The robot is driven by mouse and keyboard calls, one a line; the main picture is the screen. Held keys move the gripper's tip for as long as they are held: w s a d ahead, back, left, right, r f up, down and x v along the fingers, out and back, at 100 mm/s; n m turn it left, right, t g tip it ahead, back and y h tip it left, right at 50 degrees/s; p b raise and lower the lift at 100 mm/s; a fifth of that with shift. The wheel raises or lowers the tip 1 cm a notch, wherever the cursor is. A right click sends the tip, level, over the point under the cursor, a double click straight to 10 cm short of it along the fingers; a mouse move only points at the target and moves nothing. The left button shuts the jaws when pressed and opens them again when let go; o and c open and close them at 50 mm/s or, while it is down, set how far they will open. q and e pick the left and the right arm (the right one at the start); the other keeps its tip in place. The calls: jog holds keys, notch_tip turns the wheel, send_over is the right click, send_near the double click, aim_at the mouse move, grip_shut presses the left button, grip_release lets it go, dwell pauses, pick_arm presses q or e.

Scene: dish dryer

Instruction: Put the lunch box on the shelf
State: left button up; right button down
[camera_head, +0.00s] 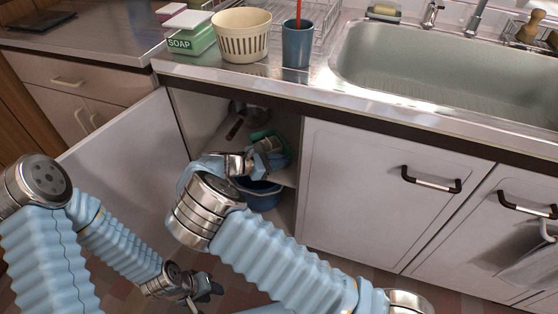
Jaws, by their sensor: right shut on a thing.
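A green lunch box (286,145), mostly hidden, is inside the open cabinet under the counter. My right gripper (268,157) is shut on it, and my wrist and arm cover much of the cabinet opening. A pale shelf (287,177) shows in part beside and below the lunch box. I cannot tell whether the lunch box touches it. My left gripper (207,288) hangs low near the floor in front of the cabinet, away from the lunch box. Its fingers are too small and dark to tell whether they are open.
The cabinet door (128,165) stands open to the left. A blue bucket (262,197) is in the cabinet below the shelf. A dark pan-like thing (247,110) is near the cabinet top. A soap box (191,42), cream basket (241,36) and blue cup (298,45) stand on the counter.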

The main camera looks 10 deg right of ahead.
jog(key=c, duration=1.3)
grip_release()
jog(key=shift+r, duration=0.1)
jog(key=v, duration=1.2)
